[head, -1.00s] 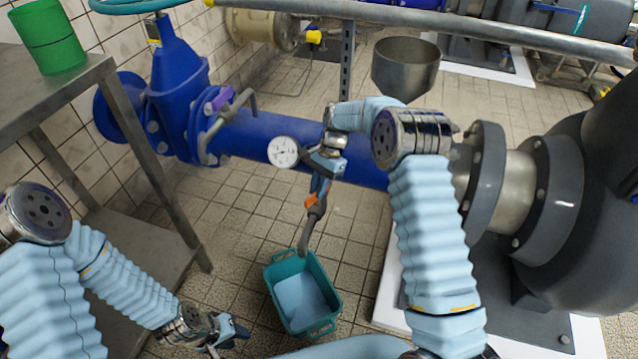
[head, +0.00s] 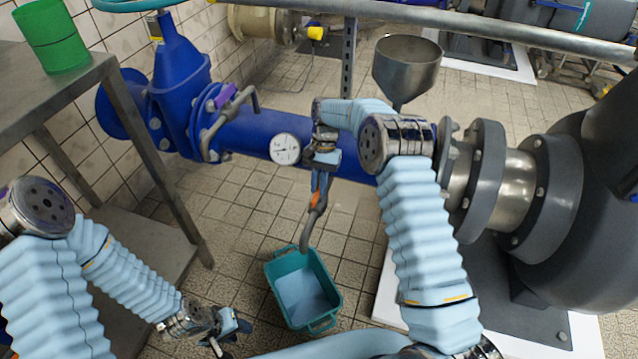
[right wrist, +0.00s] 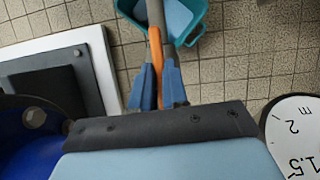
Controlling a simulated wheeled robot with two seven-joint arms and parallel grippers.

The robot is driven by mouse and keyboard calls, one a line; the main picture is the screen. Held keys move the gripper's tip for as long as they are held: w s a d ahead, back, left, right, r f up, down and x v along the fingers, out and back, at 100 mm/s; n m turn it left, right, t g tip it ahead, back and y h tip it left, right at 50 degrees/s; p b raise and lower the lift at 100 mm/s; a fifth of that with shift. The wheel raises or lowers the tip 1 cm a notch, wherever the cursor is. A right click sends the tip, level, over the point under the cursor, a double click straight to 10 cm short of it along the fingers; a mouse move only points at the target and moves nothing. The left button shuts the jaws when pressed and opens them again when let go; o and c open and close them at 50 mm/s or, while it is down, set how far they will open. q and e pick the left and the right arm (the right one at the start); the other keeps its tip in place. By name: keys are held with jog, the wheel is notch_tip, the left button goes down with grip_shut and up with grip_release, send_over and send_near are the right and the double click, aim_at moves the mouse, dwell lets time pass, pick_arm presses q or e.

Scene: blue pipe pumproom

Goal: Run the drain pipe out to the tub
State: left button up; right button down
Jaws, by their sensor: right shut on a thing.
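The drain pipe (head: 308,232) is a grey swivelling pipe with an orange grip, below the gauge on the blue main pipe. Its lower end points down over the teal tub (head: 329,323) on the floor. My right gripper (head: 319,190) is shut on the orange grip. In the right wrist view, its blue fingers (right wrist: 158,88) close around the orange grip (right wrist: 156,48), with the grey pipe and tub (right wrist: 183,38) beyond. The pipe's upper joint is hidden by my arm. My left gripper (head: 230,338) hangs low at left, apart from the tub, with its fingers spread and nothing visible between them.
A pressure gauge (head: 285,149) sits on the blue pipe (head: 255,135) close beside my right gripper. A steel table (head: 70,88) with a green cylinder stands left. A funnel (head: 405,66) stands behind my right arm. A dark pump (head: 585,210) fills the right.

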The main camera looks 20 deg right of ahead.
jog(key=c, duration=1.2)
grip_release()
jog(key=shift+o, duration=0.2)
jog(key=p+v, duration=0.2)
jog(key=v, duration=1.2)
jog(key=shift+s+f, duration=0.1)
jog(key=shift+f, duration=0.05)
